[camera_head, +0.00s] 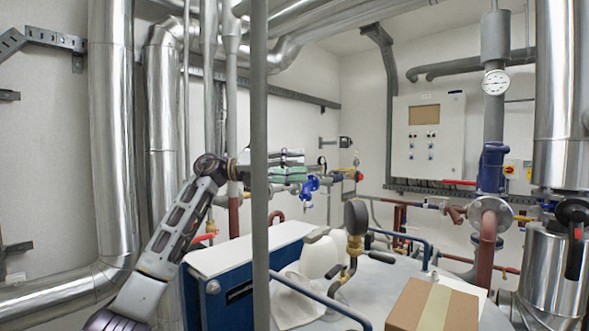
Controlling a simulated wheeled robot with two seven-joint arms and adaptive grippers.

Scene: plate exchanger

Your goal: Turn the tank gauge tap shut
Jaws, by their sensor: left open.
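The tank gauge (356,217) is a dark round dial standing on brass fittings on top of the grey tank (385,290). I cannot tell how far the tap is turned. My left arm rises from the lower left, and its gripper (302,166) points right, partly hidden behind a grey vertical pole. It is open, above and left of the gauge in the picture, apart from it. My right gripper is not in view.
The grey pole (259,120) stands in front of my left arm. A blue valve (309,187) appears close to the gripper. A white jug (320,257), a cloth (290,305), a cardboard box (433,306) and blue rails (400,237) surround the gauge. Pipes fill the right side.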

